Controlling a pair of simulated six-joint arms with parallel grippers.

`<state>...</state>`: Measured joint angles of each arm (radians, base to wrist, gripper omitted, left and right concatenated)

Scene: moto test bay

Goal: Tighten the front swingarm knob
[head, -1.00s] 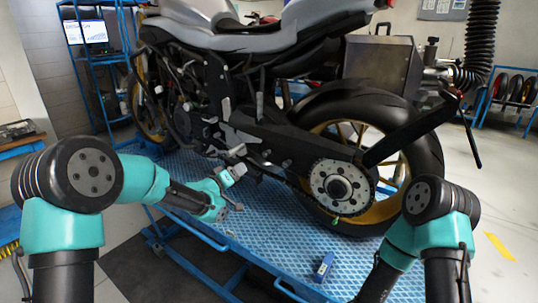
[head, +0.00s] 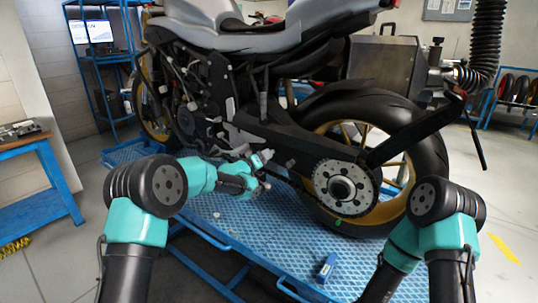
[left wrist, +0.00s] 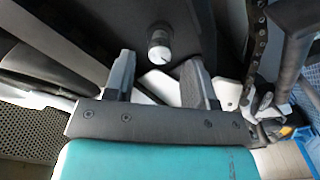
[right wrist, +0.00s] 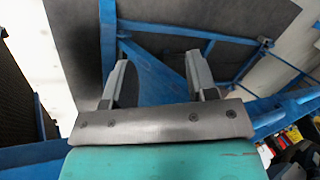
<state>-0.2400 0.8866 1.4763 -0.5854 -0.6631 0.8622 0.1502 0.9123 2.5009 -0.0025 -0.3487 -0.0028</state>
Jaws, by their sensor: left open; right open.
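The motorcycle's black swingarm (head: 300,143) runs from mid-frame to the rear wheel in the head view. In the left wrist view, a round knob (left wrist: 160,45) with a pale end face and dark collar stands out from a dark surface. My left gripper (left wrist: 160,70) is open, and the knob shows between and just beyond its fingertips; I cannot tell if they touch. In the head view my left gripper (head: 265,172) is beside the swingarm's front part and hides what lies behind it. My right gripper (right wrist: 157,68) is open and empty; its fingers are outside the head view.
The motorcycle stands on a blue lift platform (head: 235,220). A small blue box (head: 326,267) lies near its front edge. The rear wheel (head: 410,165) and round sprocket (head: 341,187) are right of my left gripper. Blue frame bars (right wrist: 160,72) are close to my right gripper.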

